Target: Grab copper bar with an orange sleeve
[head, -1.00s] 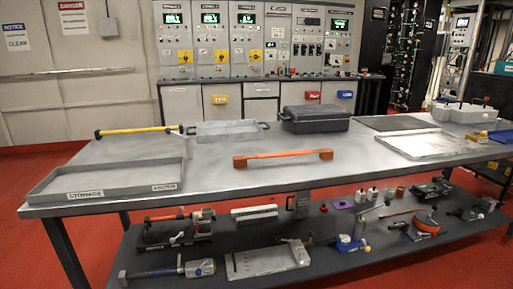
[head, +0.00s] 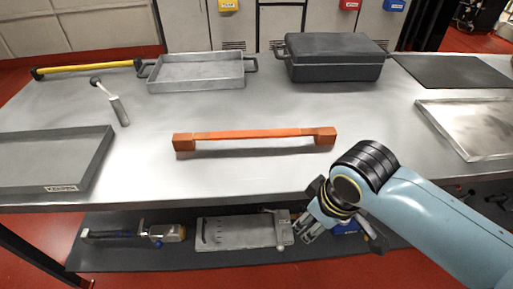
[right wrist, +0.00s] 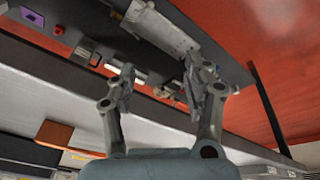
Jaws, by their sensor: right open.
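The copper bar with an orange sleeve (head: 262,134) lies across the middle of the grey table, with a blocky end at each side. An orange block at the lower left of the right wrist view (right wrist: 54,134) looks like one of its ends. My right gripper (head: 308,232) is in front of the table's front edge, below and to the right of the bar's middle, apart from it. Its two fingers stand apart and empty in the right wrist view (right wrist: 162,82). My left gripper is not in view.
A grey tray (head: 82,176) sits at the left, a handled tray (head: 196,84) and a black case (head: 335,62) behind the bar. A metal sheet (head: 470,125) lies at the right. A tool (head: 117,108) and yellow bar (head: 88,68) lie back left. The lower shelf (head: 185,262) holds tools.

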